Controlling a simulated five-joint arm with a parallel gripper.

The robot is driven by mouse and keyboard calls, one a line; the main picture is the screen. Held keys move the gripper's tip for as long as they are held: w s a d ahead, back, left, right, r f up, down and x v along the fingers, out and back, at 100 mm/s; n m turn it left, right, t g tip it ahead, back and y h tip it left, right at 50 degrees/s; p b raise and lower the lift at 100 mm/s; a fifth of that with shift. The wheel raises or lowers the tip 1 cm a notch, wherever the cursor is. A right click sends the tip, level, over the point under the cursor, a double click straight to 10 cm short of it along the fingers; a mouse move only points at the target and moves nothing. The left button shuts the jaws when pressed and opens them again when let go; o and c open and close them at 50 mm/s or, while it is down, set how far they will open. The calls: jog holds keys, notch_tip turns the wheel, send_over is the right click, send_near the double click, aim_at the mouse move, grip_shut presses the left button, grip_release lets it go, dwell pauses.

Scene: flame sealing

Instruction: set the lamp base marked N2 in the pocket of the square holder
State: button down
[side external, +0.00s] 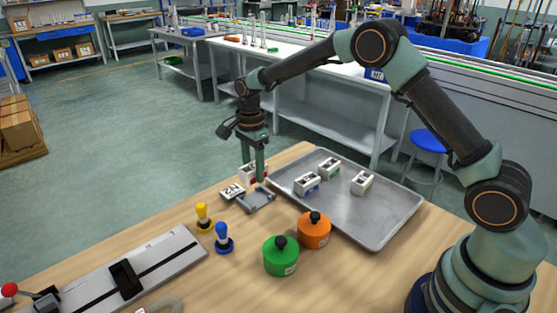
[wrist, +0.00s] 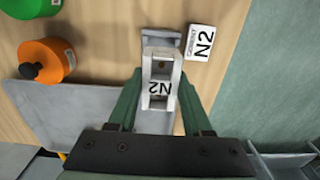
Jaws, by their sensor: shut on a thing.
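My gripper (side external: 257,176) is shut on the white lamp base (side external: 245,173), with a finger on each side. In the wrist view the base (wrist: 160,75) lies between the fingertips (wrist: 159,98) and its N2 mark shows upside down. The grey square holder (side external: 259,201) lies on the table just below the gripper in the side view. In the wrist view the holder (wrist: 160,34) shows past the far end of the base, which covers much of it. The base appears to be above the holder; its pocket is hidden and the gap is unclear.
A "CURRENT N2" card (wrist: 201,43) lies beside the holder. A metal tray (side external: 385,222) bears three other bases. An orange pot (side external: 314,233), a green pot (side external: 281,258), yellow (side external: 203,216) and blue (side external: 223,240) knobbed tools and a long sealing device (side external: 155,262) stand nearby.

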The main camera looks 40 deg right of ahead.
aim_at(256, 200)
jog(key=shift+f, duration=3.4)
jog(key=shift+c, duration=1.2)
grip_release()
notch_tip(256, 200, up, 12)
jog(key=shift+r, duration=0.1)
